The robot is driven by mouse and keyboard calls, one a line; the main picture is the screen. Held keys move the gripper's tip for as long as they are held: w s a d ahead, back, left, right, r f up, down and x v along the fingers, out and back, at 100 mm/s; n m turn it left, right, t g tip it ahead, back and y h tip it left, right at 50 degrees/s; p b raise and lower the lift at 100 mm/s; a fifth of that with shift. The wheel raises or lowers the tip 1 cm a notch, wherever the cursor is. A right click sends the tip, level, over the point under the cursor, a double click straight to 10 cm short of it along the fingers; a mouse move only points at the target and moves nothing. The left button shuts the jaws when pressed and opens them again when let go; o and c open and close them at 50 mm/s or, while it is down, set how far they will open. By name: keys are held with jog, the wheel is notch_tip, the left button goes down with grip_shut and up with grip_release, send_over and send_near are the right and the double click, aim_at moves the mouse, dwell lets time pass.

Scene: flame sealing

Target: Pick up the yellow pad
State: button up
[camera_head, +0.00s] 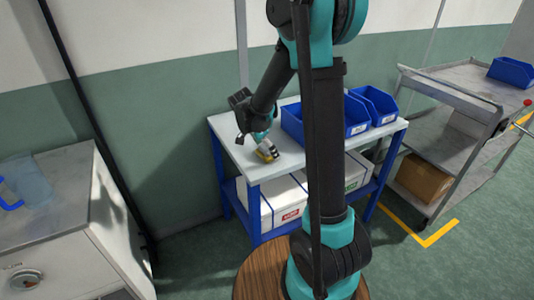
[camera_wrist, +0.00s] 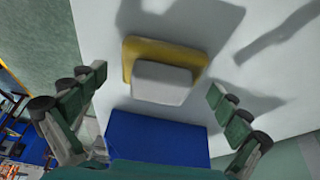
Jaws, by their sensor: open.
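The yellow pad (camera_wrist: 165,47) lies on the pale worktable top; a light grey block covers its middle and near part in the wrist view. In the head view the yellow pad (camera_head: 268,154) sits near the front left of the table. My gripper (camera_wrist: 158,82) is open, with one finger on each side of the pad and block and visible gaps between. In the head view my gripper (camera_head: 258,138) is just above the pad, and its fingers are hard to make out.
The worktable (camera_head: 232,150) has blue legs. Blue bins (camera_head: 357,112) stand on its right half, partly behind my arm. A blue rectangular surface (camera_wrist: 155,138) shows below the pad in the wrist view. A grey cart (camera_head: 450,120) stands at right, a bench (camera_head: 70,205) at left.

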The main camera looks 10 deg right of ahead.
jog(key=c, duration=1.2)
jog(key=shift+r, duration=0.1)
notch_tip(320, 180, up, 20)
